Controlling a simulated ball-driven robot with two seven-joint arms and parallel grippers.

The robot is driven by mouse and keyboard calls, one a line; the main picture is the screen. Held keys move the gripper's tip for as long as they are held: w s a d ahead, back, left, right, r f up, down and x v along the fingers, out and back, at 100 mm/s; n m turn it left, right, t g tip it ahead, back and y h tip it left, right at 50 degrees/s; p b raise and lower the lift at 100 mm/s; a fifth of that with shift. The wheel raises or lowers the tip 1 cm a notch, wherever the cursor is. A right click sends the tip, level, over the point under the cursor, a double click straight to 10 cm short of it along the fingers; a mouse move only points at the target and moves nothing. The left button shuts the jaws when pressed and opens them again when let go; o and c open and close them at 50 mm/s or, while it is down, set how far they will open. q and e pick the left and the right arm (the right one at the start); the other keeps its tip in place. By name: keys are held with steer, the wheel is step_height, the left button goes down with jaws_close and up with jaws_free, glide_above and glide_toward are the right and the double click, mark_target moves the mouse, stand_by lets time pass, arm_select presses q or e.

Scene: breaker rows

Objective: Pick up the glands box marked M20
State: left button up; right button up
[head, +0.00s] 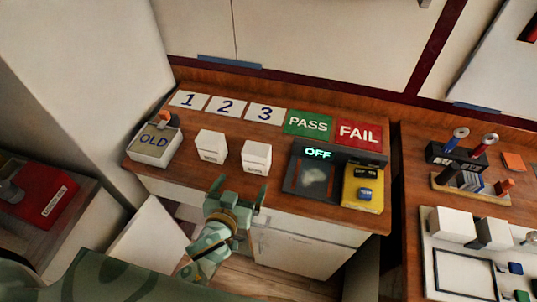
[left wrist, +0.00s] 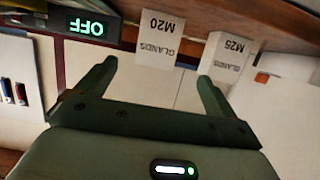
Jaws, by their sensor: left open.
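The glands box marked M20 (left wrist: 155,38) is a white box that shows upside down in the left wrist view, beyond the gap between my fingers. By its place closer to the OFF display, it is the right one of two white boxes in the head view (head: 257,157), where its print is too small to read. The other white box, marked M25 (left wrist: 226,57), is the left one in the head view (head: 211,145). My left gripper (head: 239,188) is open and empty at the bench's front edge, short of the M20 box and apart from it. My right gripper is not in view.
Cards 1, 2, 3 and green PASS (head: 308,125) and red FAIL (head: 360,134) plates line the bench's back. An OLD tray (head: 152,145) stands left. A dark device with an OFF display (head: 318,153) and a yellow unit (head: 363,188) stand right of the boxes.

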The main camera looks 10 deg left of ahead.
mark_target(254, 162)
arm_select(q)
steer(key=x, duration=0.4)
steer(key=shift+w+a+f, duration=0.1)
steer(key=shift+w+f, duration=0.1)
steer(key=shift+w, duration=0.15)
steer(key=x, duration=0.1)
steer(key=b+x, duration=0.1)
steer(key=shift+w+d+f, duration=0.15)
steer(key=shift+w+d, duration=0.1)
steer(key=shift+w, duration=0.75)
steer(key=x, duration=0.4)
steer(key=shift+w+d+b, duration=0.1)
steer(key=shift+w+b, duration=0.15)
steer(key=shift+b, duration=0.15)
steer(key=shift+w, duration=0.1)
steer(key=shift+c, duration=0.6)
steer(key=c, duration=1)
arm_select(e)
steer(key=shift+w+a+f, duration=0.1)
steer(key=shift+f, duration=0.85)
